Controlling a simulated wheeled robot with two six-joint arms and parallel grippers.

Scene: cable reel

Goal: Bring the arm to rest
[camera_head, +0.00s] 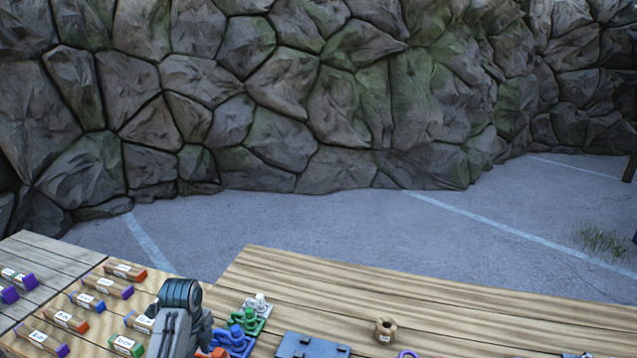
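A grey arm part of mine stands up from the bottom edge, left of centre, over the wooden table (330,285). It looks like a link with a rounded joint at its top. No fingertips show on it, and I cannot tell which arm it belongs to. Neither of my grippers can be made out. A small brown spool (385,330) with a pale label sits on the table right of centre, apart from the arm part.
Several labelled wooden blocks with coloured ends (107,287) lie in rows at left. Green (250,320), white (258,303) and blue (232,341) pieces stand right of my arm part. A blue-grey plate (312,346) lies near the bottom edge. The right tabletop is mostly clear.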

